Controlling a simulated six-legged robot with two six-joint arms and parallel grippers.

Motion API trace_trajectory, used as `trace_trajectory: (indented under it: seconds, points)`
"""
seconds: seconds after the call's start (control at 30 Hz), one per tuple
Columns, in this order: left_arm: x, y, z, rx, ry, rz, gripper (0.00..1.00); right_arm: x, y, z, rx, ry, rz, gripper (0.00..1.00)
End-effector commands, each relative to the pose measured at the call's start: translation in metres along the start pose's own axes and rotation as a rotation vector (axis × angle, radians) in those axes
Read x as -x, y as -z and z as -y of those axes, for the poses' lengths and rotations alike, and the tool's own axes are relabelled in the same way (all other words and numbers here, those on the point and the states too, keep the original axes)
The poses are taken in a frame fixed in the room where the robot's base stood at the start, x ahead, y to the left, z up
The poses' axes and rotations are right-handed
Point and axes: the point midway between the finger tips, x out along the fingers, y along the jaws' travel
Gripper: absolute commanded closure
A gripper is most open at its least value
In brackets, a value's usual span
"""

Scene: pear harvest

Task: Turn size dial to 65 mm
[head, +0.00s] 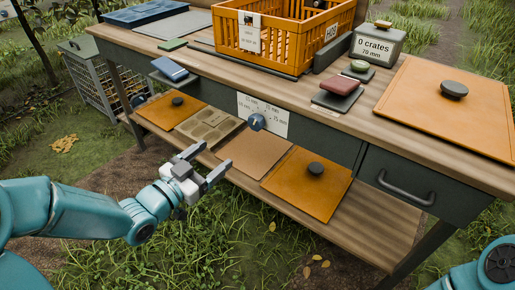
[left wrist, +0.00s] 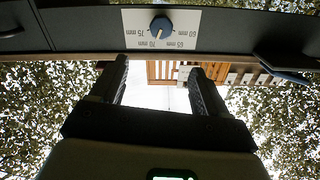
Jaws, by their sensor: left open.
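The size dial (head: 257,121) is a blue round knob on a white scale plate (head: 275,123) on the front of the bench. In the left wrist view the dial (left wrist: 161,27) appears upside down, with marks for 60, 65, 70 and 75 mm around it. A pale line on the knob seems to point toward 70 mm. My left gripper (head: 211,157) is open and empty, in front of and below the dial, apart from it. Its fingers (left wrist: 158,92) point toward the dial plate in the wrist view. My right gripper is out of view; only part of that arm shows.
A grey box (head: 377,44) on the bench reads "0 crates 70 mm". An orange crate (head: 272,48) stands at the back. A drawer handle (head: 405,189) is right of the dial, and a blue handle-like piece (head: 169,69) juts out left. The lower shelf holds orange lids (head: 300,188).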

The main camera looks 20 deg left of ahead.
Motion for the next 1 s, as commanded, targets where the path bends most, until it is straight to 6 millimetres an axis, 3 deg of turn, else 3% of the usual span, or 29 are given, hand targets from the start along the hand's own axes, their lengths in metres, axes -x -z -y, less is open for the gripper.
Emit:
trace_trajectory:
  seconds: [0.03, 0.23, 0.7, 1.0]
  points:
    - [0.001, -0.008, 0.0, 0.0, 0.004, 0.0, 0.25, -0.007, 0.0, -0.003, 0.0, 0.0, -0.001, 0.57]
    - [-0.018, -0.008, 0.0, 0.001, 0.001, 0.001, 0.25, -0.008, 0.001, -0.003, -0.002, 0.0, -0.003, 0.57]
    - [-0.129, -0.009, -0.004, 0.002, -0.001, 0.001, 0.25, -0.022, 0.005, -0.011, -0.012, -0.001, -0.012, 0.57]
    - [-0.163, -0.008, -0.003, 0.004, 0.0, 0.003, 0.25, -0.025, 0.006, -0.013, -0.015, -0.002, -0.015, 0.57]
